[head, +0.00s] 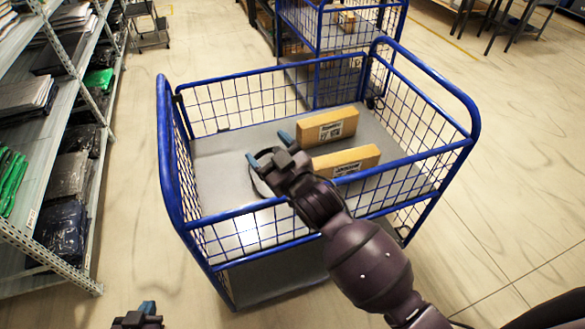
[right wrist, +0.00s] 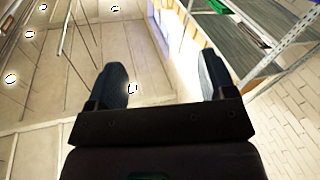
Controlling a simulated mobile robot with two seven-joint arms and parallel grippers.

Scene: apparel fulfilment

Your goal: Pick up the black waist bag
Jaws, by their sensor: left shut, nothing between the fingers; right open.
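I cannot make out the black waist bag clearly in either view. A thin dark curved strip (head: 257,183) shows just below my right gripper in the head view; I cannot tell whether it is part of a bag. My right gripper (head: 269,149) is over the blue wire cart (head: 165,150), with its fingers apart. In the right wrist view the right gripper (right wrist: 163,82) has its fingers spread and nothing visible between them. My left gripper (head: 147,309) is shut and empty at the bottom edge of the head view, left of the cart.
Two brown boxes (head: 328,125) (head: 345,161) lie in the cart, right of my right gripper. A metal shelf (head: 60,150) with packed garments stands at the left. Another blue cart (head: 340,35) is behind. Floor (head: 500,170) to the right is clear.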

